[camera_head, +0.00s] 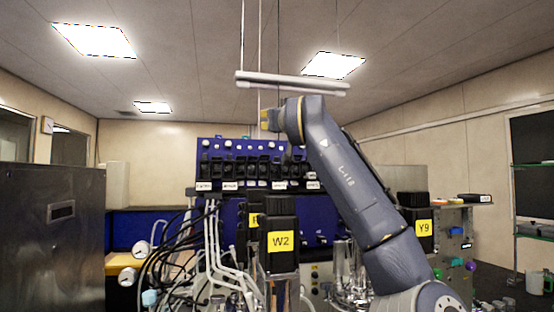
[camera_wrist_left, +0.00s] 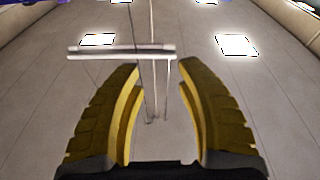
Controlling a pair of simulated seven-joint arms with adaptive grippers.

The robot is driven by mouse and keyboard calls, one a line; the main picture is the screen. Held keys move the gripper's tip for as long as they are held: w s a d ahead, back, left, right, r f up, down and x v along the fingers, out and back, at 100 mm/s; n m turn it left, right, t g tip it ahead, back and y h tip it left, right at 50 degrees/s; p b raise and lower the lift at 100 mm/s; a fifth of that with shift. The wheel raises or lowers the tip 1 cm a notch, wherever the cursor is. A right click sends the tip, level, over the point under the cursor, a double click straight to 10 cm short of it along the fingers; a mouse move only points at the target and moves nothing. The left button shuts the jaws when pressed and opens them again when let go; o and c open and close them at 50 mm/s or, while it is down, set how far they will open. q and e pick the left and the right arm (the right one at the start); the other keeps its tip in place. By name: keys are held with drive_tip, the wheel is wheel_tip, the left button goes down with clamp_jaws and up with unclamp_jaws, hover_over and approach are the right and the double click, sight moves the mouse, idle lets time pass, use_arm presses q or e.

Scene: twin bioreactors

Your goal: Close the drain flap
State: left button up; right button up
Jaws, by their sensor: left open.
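I cannot make out the drain flap in either view. My left gripper (camera_wrist_left: 160,70) shows in the left wrist view with its two yellow, ribbed fingers spread apart. Nothing is between the fingers, and they face the ceiling and a hanging light bar (camera_wrist_left: 120,51). In the head view, a grey-blue arm of mine rises from the lower right across the equipment. It ends in a rounded joint with a small yellow part, and I cannot tell whether that part is a gripper. No right gripper can be made out.
Black motor units labelled W2 (camera_head: 281,242) and Y9 (camera_head: 424,229) stand among tubes and gauges. A blue panel (camera_head: 228,146) with black modules is behind them. A steel cabinet (camera_head: 50,240) fills the left side. The light bar (camera_head: 290,83) hangs above the arm.

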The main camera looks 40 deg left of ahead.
use_arm(q)
wheel_tip(320, 180, up, 4)
drive_tip(key=d+f+m+g+h, duration=0.1)
drive_tip(key=d+h, duration=0.1)
drive_tip(key=h, duration=0.2)
drive_tip(key=g+h, duration=0.2)
drive_tip(key=g, duration=0.2)
approach(277, 157)
drive_tip(key=shift+y, duration=0.3)
drive_tip(key=x, duration=1)
drive_tip(key=shift+w+a+f, duration=0.15)
drive_tip(key=shift+w+a, duration=0.05)
drive_tip(key=shift+w, duration=0.15)
clamp_jaws()
